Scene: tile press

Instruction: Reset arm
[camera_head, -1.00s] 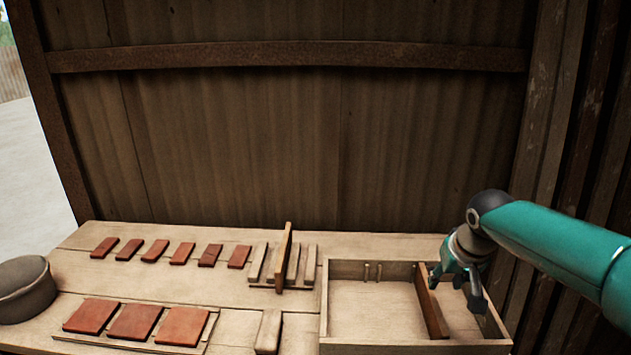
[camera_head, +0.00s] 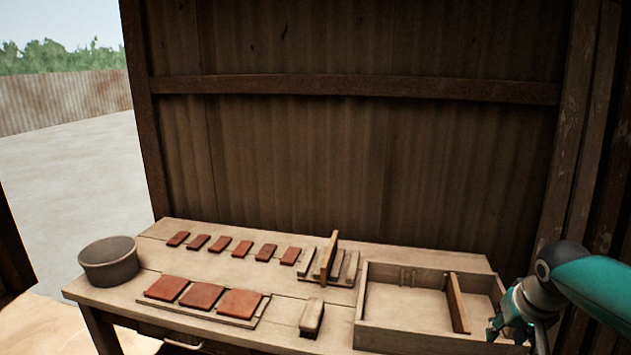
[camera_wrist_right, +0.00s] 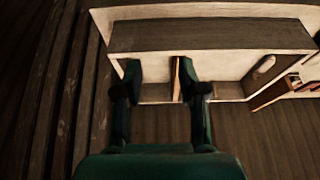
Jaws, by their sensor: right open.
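My right gripper (camera_head: 516,336) is at the front right corner of the wooden tray (camera_head: 395,338), at the lower right of the head view. Its fingers are spread and hold nothing. The divider (camera_head: 457,303) stands in the right part of the tray. My left gripper is not in view.
On the table (camera_head: 165,278) are a row of small red tiles (camera_head: 242,248), larger tiles on a board (camera_head: 202,296), a slatted wooden rack (camera_head: 330,262), a wooden block (camera_head: 312,317) and a grey bucket (camera_head: 110,262). A plank wall (camera_head: 330,160) stands behind.

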